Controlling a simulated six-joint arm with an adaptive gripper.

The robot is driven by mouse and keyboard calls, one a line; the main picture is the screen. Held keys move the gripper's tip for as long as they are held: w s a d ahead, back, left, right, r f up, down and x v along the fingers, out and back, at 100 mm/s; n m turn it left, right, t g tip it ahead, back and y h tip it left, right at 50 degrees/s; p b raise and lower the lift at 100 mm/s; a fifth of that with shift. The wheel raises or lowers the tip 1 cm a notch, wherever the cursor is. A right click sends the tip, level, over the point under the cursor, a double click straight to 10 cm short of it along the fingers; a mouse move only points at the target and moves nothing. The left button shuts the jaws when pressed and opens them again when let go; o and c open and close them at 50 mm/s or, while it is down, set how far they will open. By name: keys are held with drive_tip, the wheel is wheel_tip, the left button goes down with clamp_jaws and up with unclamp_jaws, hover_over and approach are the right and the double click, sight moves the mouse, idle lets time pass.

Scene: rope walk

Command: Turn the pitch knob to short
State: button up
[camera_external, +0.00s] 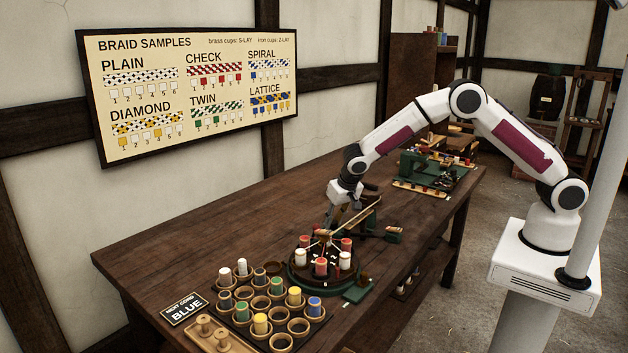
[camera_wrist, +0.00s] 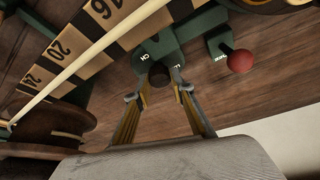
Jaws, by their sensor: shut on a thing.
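The pitch knob (camera_wrist: 159,76) is a small dark round knob on a green plate (camera_wrist: 163,48) in the wrist view. Part of a label, "CH", shows on the plate, with another partly hidden letter group beside the knob. My gripper (camera_wrist: 156,84) has its two fingers around the knob, shut on it. Which setting the knob points to cannot be told. In the external view my gripper (camera_external: 336,212) reaches down at the green machine (camera_external: 368,214) on the bench; the knob itself cannot be made out there.
A red ball-ended lever (camera_wrist: 240,61) stands close right of the knob in the wrist view. A numbered scale strip (camera_wrist: 75,42), a pale rope (camera_wrist: 90,55) and a wooden spool (camera_wrist: 45,125) lie left. The round bobbin stand (camera_external: 322,276) is near my gripper on the bench.

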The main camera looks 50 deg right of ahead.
drive_tip(key=shift+m, duration=0.3)
drive_tip(key=o, duration=1.1)
drive_tip(key=shift+r, duration=0.1)
drive_tip(key=v, duration=1.1)
drive_tip(key=shift+a+r, duration=0.15)
drive_tip(key=shift+r, duration=0.2)
drive_tip(key=shift+s, duration=0.1)
